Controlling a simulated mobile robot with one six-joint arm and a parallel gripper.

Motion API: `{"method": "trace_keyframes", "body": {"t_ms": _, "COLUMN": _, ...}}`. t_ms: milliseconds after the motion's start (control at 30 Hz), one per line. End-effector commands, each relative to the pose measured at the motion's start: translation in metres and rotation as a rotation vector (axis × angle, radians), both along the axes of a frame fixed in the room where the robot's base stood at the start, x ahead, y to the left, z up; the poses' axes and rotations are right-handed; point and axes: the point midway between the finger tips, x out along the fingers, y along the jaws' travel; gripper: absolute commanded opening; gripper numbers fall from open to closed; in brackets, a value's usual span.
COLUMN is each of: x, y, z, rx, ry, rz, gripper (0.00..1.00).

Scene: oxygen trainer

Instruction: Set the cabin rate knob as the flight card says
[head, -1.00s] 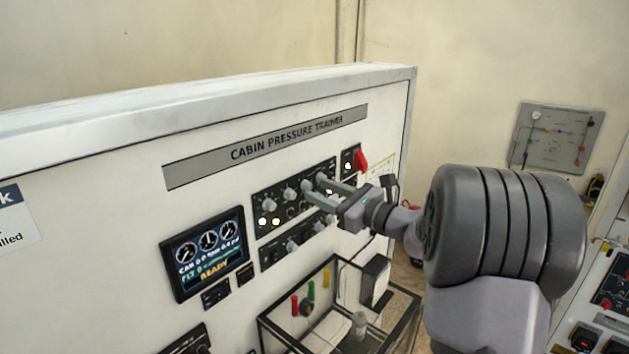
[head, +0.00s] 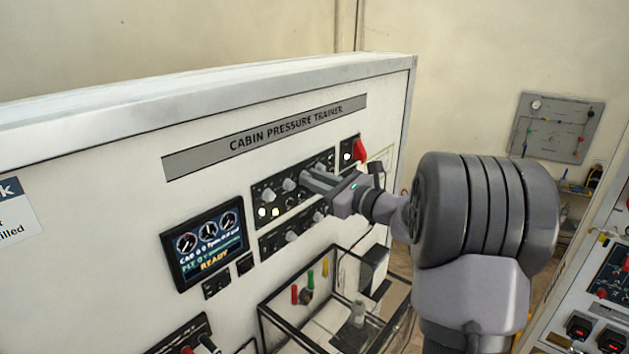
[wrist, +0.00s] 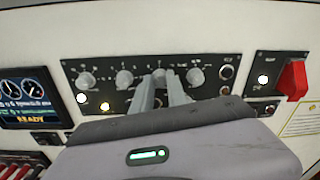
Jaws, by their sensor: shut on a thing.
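The upper control panel (wrist: 107,93) on the white trainer carries a row of pale knobs; its small labels are too blurred to read. My gripper (wrist: 160,80) is shut on a knob right of the middle of this row, and its fingers hide most of that knob. Two knobs (wrist: 124,79) sit to its left and one knob (wrist: 196,77) to its right, all untouched. In the head view my gripper (head: 304,176) reaches the panel from the right. A pale card (wrist: 301,118) with unreadable text is on the trainer's face at the right.
A red switch (wrist: 292,80) stands out right of the panel. A display (head: 208,246) reads READY at the left. A lower knob row (head: 277,241) lies below my gripper, and a black-framed clear box (head: 281,325) stands below that.

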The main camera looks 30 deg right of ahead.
Motion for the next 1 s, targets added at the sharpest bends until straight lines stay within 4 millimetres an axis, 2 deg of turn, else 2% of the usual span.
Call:
{"method": "trace_keyframes", "body": {"t_ms": 233, "x": -0.0002, "y": -0.0001, "z": -0.0062, "rx": -0.095, "ry": -0.038, "rz": -0.001, "gripper": 0.00}}
{"method": "trace_keyframes", "body": {"t_ms": 467, "x": -0.0003, "y": 0.0001, "z": -0.0093, "rx": -0.272, "ry": -0.102, "rz": -0.001, "gripper": 0.00}}
{"method": "trace_keyframes", "body": {"t_ms": 1000, "x": -0.0004, "y": 0.0003, "z": -0.0059, "rx": -0.643, "ry": -0.235, "rz": 0.000, "gripper": 0.00}}
